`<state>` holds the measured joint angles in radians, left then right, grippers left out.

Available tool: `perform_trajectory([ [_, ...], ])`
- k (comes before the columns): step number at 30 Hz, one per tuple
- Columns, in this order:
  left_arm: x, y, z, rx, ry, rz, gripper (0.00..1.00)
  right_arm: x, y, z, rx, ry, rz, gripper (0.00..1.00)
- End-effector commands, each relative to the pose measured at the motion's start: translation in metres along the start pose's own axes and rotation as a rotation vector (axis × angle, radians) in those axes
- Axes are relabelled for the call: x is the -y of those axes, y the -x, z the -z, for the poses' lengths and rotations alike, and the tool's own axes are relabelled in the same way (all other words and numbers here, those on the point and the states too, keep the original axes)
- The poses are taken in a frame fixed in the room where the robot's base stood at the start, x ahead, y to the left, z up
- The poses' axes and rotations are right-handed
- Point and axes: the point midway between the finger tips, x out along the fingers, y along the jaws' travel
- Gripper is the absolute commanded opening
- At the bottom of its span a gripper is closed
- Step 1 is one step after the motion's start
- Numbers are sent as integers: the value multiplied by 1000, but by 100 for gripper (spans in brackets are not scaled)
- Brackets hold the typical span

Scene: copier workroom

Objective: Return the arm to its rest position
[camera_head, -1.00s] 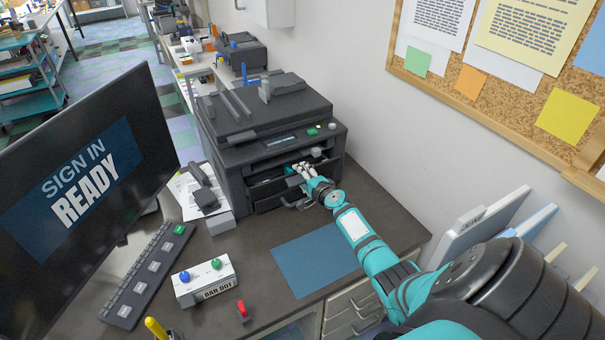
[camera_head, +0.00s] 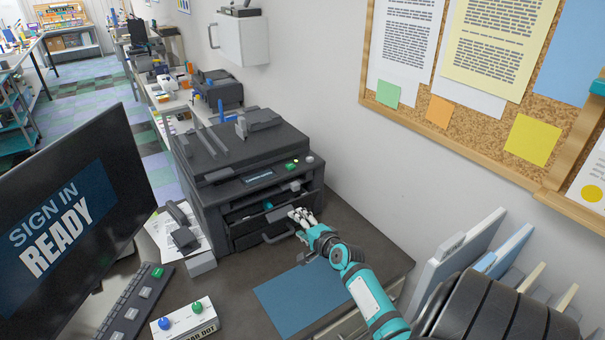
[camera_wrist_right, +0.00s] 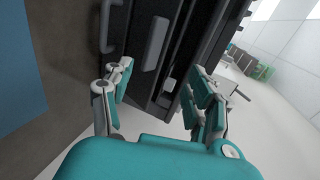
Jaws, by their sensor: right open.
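My right arm (camera_head: 365,290) reaches in from the lower right in the head view. Its gripper (camera_head: 298,214) is at the front right of the dark copier (camera_head: 245,165), close to the tray handle (camera_head: 281,235). In the right wrist view the gripper (camera_wrist_right: 157,92) is open, with its teal and white fingers apart and nothing between them. The copier's dark front (camera_wrist_right: 180,50) lies beyond the fingertips there. I cannot tell from these views whether a finger touches the copier. My left gripper is not in view.
A blue mat (camera_head: 290,300) lies on the dark desk beneath my arm. A monitor (camera_head: 75,215), a keyboard (camera_head: 135,305) and a button box (camera_head: 185,320) are at the left. Upright panels (camera_head: 465,250) stand by the wall at the right. A cork board (camera_head: 490,125) hangs above.

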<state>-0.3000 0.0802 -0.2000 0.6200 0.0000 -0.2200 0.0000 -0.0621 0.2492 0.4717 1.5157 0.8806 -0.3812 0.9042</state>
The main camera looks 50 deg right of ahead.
Motion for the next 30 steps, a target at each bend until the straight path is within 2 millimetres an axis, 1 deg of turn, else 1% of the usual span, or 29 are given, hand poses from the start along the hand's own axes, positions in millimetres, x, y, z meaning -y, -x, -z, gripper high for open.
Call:
perform_trajectory([
  [1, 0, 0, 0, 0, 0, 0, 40, 0, 6, 0, 0, 0, 0, 58],
  [3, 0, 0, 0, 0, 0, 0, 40, 0, 10, 0, 0, -1, 0, 58],
  [6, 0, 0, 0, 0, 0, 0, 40, 0, 13, 0, 0, -2, 1, 58],
  [23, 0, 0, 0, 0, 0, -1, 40, 0, 13, -1, 3, 3, -1, 58],
  [26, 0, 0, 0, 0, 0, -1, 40, -5, 17, -17, 39, 66, -29, 58],
  [29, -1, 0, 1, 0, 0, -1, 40, -20, 31, -56, 135, 239, -99, 58],
  [30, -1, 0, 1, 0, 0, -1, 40, -29, 41, -78, 191, 340, -137, 58],
])
